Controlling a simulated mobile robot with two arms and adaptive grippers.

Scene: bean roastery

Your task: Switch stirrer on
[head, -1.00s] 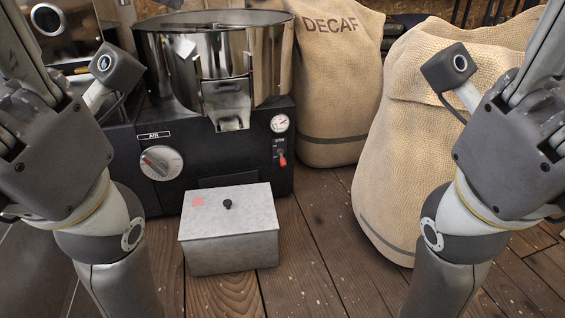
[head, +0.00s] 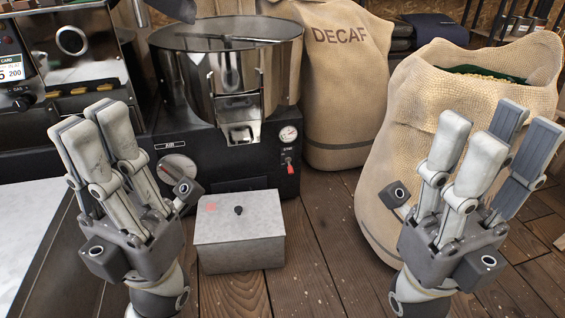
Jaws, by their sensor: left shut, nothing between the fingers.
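The stirrer switch (head: 290,165) is a small red lever on the black front panel of the roaster's cooling unit (head: 262,158), below a round white gauge (head: 288,134). Its lever seems to point down. The steel cooling drum (head: 235,75) stands above the panel, with a stirrer arm (head: 235,38) across its top. My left gripper (head: 96,122) is shut and empty, fingers up, left of the panel and well apart from the switch. My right gripper (head: 487,130) is open and empty, fingers up, in front of the right sack.
A grey metal box (head: 240,245) with a black knob stands on the wooden floor before the panel. The air dial (head: 178,170) is partly hidden by my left gripper. A DECAF sack (head: 345,85) and an open sack (head: 400,160) stand right. A pale counter (head: 30,230) lies left.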

